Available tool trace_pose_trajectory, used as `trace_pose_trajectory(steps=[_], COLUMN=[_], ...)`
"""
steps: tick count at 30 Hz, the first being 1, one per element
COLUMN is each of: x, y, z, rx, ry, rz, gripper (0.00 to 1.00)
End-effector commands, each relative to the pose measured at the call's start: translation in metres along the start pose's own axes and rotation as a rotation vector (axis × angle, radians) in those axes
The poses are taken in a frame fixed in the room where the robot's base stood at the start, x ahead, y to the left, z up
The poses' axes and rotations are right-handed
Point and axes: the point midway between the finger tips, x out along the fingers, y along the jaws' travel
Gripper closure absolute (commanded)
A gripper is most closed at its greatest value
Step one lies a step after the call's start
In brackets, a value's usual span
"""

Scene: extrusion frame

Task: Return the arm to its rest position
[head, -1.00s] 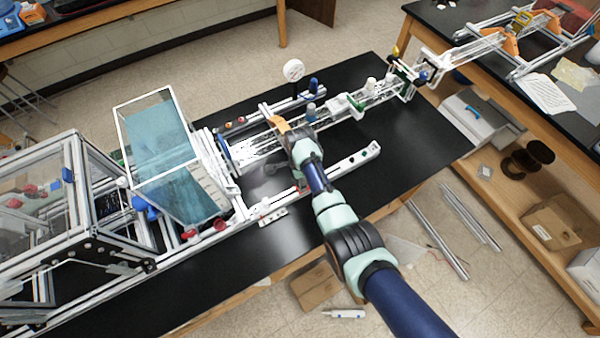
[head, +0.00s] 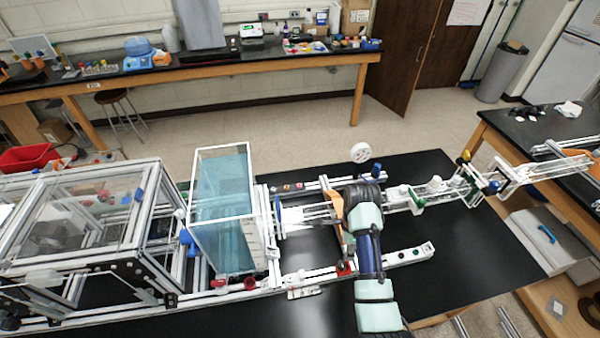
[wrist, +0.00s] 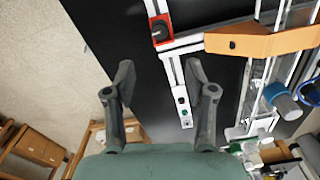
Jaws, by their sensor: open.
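My gripper (wrist: 157,85) is open and empty in the wrist view, its two dark fingers spread apart above the black table (wrist: 105,38). A white rail with buttons (wrist: 180,92) shows beyond and between the fingers, and no contact is visible. In the head view my arm reaches up from the bottom edge over the rig, and its own links hide the fingers. The orange bracket (head: 334,215) shows just left of the arm. It also appears at the upper right of the wrist view (wrist: 262,44).
A blue-tinted clear panel box (head: 222,205) and an extrusion frame (head: 95,215) stand left of the arm. A red block with a black knob (wrist: 161,29) sits near the rail. A white round disc (head: 361,152) stands behind. Bare black table (head: 480,255) lies to the right.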

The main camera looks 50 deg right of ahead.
Motion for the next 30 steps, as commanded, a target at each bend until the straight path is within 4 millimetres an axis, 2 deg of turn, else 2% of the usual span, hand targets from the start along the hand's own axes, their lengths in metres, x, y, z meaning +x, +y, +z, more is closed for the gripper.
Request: trace_pose_trajectory(steps=[8, 11, 14, 15, 17, 18, 20, 21, 25, 27, 30], x=[-0.001, -0.012, -0.039, -0.055, -0.08, -0.098, -0.127, -0.147, -0.21, -0.236, -0.262], y=[0.0, 0.002, 0.014, 0.025, 0.047, 0.065, 0.096, 0.119, 0.194, 0.227, 0.258], z=[0.003, 0.035, 0.101, 0.132, 0.176, 0.202, 0.236, 0.256, 0.297, 0.306, 0.31], rx=[-0.015, -0.174, -0.516, -0.685, -0.94, -1.102, -1.333, -1.478, -1.86, -1.996, -2.111], ry=[-0.001, -0.004, 0.001, 0.01, 0.032, 0.053, 0.094, 0.127, 0.259, 0.331, 0.411], rz=[-0.006, -0.077, -0.233, -0.314, -0.441, -0.527, -0.659, -0.749, -1.033, -1.156, -1.28], gripper=[0.45, 0.45, 0.45, 0.45, 0.45, 0.45, 0.45, 0.45, 0.45, 0.45, 0.45])
